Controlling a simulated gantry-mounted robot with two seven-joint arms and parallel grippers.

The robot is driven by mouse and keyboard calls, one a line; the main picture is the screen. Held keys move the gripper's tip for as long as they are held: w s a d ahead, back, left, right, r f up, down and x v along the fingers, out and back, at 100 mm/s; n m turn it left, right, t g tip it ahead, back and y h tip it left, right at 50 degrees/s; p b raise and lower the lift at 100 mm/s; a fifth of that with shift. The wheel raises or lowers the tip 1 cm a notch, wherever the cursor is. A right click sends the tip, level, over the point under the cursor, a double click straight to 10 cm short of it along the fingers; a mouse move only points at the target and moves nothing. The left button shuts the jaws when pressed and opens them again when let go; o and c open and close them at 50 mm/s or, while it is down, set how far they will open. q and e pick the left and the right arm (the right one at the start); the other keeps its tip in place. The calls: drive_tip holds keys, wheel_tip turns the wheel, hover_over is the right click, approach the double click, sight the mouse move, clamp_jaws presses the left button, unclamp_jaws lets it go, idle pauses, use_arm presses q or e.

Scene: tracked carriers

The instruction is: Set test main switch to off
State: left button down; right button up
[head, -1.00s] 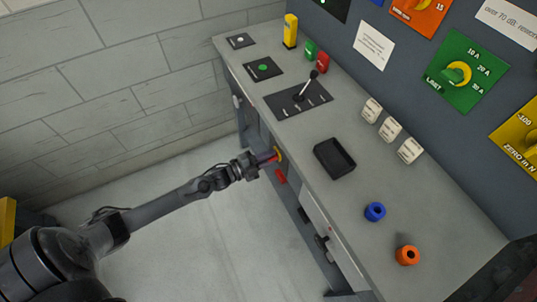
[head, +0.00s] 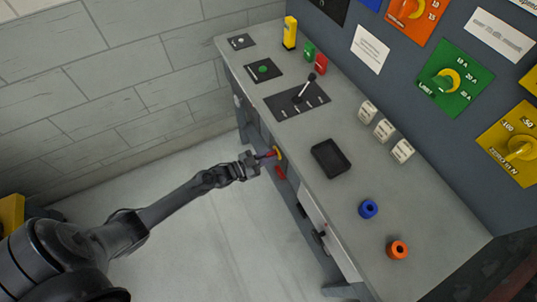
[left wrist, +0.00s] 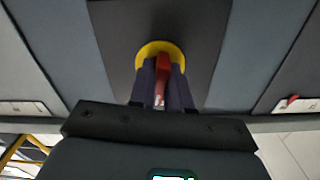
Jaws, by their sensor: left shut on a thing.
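The switch has a red handle on a round yellow plate (head: 279,153), set on the front face of the grey bench. My left gripper (head: 267,155) reaches it from the left. In the left wrist view, the yellow plate (left wrist: 158,47) sits on a dark panel. The red handle (left wrist: 163,70) lies between the two dark fingers of my left gripper (left wrist: 163,82), which are shut on it. The handle looks roughly upright in that picture. The fingers hide part of the handle, and I see no readable position marks. My right gripper is not in view.
The bench top (head: 290,130) carries a lever panel (head: 296,101), a black tray (head: 330,158), and blue (head: 368,208) and orange (head: 397,250) rings. A smaller red part (head: 280,173) sits on the bench front, just below the switch. The floor left of the bench is clear.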

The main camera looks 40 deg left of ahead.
use_arm(q)
drive_tip(key=shift+n, duration=1)
drive_tip(key=shift+p, duration=0.3)
drive_tip(key=c, duration=1.2)
unclamp_jaws()
drive_tip(key=shift+o, duration=0.2)
drive_tip(key=shift+s, duration=0.1)
drive_tip(key=shift+s+a, duration=0.15)
drive_tip(key=shift+s, duration=0.1)
drive_tip(key=p+v, duration=0.2)
drive_tip(key=v, duration=0.8)
